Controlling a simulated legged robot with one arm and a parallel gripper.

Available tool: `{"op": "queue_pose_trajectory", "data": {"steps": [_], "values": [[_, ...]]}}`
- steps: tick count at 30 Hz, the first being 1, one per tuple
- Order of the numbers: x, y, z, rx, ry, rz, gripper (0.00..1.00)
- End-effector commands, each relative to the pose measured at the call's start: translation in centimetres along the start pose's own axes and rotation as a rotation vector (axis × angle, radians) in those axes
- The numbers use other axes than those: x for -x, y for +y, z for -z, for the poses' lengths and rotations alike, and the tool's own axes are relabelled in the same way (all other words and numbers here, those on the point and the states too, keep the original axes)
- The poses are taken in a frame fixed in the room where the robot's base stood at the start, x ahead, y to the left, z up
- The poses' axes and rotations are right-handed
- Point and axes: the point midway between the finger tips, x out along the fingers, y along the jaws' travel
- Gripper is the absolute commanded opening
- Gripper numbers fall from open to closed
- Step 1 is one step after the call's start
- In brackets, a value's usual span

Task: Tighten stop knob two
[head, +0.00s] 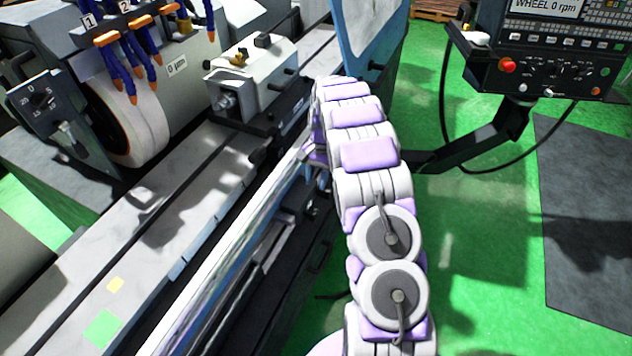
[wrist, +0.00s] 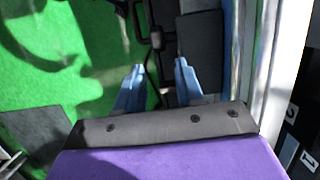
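My gripper (wrist: 160,66) shows in the wrist view with its two blue fingers apart and nothing clearly held between them. A slim dark part with a small black block (wrist: 156,40) shows beyond and between the fingertips; I cannot tell whether it is a stop knob or touches a finger. A dark plate marked 2 (wrist: 291,112) is at the right edge of the wrist view, with a plate marked 1 (wrist: 309,158) below it. Stop knob two is not clearly identifiable in either view.
The grinding wheel (head: 130,115) and white workhead-like unit (head: 250,80) stand on the machine at left. A bright metal rail (head: 235,250) runs along the machine front beside my arm. The control panel (head: 540,65) hangs at upper right. Green floor (head: 470,230) is open at right.

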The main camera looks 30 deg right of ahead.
Motion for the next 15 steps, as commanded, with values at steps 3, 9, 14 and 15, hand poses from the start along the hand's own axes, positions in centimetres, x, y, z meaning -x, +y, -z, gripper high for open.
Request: {"op": "queue_pose_trajectory", "data": {"steps": [3, 9, 14, 15], "values": [[0.9, 0.0, -0.1, 0.000, 0.000, 0.000, 0.37], [2.1, 0.0, -0.2, -0.001, -0.002, -0.001, 0.37], [3.1, 0.0, -0.3, -0.002, -0.002, 0.000, 0.37], [3.4, 0.0, -0.3, -0.002, -0.002, 0.000, 0.37]]}}
